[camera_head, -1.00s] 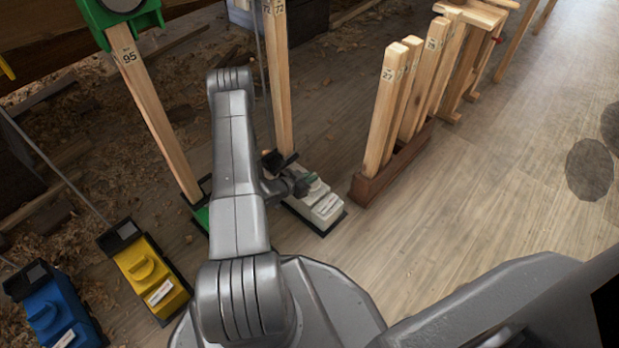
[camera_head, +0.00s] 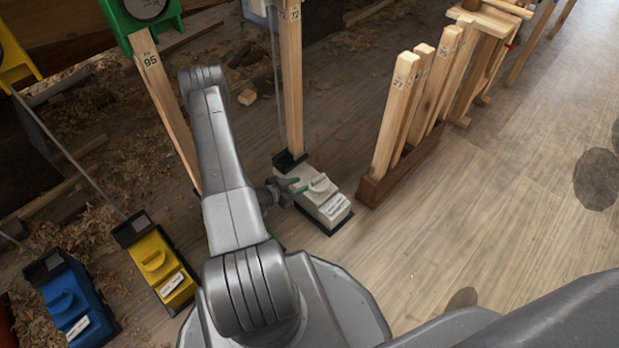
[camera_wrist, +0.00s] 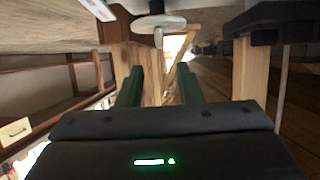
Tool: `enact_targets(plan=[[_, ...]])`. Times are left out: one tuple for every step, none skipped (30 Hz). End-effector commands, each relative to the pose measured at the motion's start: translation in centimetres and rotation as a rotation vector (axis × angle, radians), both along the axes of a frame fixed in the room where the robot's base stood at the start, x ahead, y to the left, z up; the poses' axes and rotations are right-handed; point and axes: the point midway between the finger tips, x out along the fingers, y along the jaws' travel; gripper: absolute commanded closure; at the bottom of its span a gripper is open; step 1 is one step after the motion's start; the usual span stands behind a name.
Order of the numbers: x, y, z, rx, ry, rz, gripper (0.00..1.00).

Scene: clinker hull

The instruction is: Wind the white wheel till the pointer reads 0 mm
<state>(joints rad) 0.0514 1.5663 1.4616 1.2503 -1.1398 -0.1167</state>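The white wheel (camera_head: 319,183) is a small raised knob with a grip ridge on top of a white block (camera_head: 333,210) at the foot of the post marked 72 (camera_head: 291,80). In the wrist view, a pale disc with a fin, seemingly the wheel (camera_wrist: 158,23), shows at the top, beyond my fingers. My gripper (camera_head: 296,187) is just left of the wheel in the head view. Its two dark green fingers (camera_wrist: 159,88) stand apart in the wrist view with nothing visibly held between them. The white unit's pointer and scale are not in view, so no reading shows.
A brown rack of upright wooden posts (camera_head: 372,190) stands close right of the white block. Yellow (camera_head: 160,268) and blue (camera_head: 68,300) blocks are at the left. The green-topped post marked 95 (camera_head: 165,100) is behind my arm. Floor at the right is open.

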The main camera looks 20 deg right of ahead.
Motion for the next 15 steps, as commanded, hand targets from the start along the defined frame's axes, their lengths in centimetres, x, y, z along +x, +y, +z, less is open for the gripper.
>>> enact_targets(plan=[[-0.2,0.8,0.6,-0.001,0.002,0.004,0.67],[-0.4,1.2,0.7,0.000,0.002,0.003,0.67],[-0.5,1.7,0.9,0.000,0.002,0.003,0.67],[-0.6,1.9,1.0,0.001,0.001,0.003,0.67],[-0.7,2.2,1.1,0.001,0.001,0.003,0.67],[-0.8,2.5,1.2,0.001,0.001,0.001,0.67],[-0.8,2.6,1.2,0.001,0.001,0.001,0.67],[-0.9,2.8,1.2,0.001,0.001,0.000,0.67],[-1.0,2.9,1.3,0.001,0.000,0.000,0.67],[-1.0,2.9,1.3,0.001,0.000,0.000,0.67],[-1.0,2.9,1.3,0.000,0.000,0.000,0.67],[-1.0,3.0,1.3,0.000,0.000,-0.001,0.67],[-1.0,3.0,1.3,0.000,0.000,-0.001,0.67],[-1.0,2.9,1.3,0.000,0.000,-0.001,0.67],[-1.0,2.9,1.3,0.000,0.000,-0.001,0.67]])
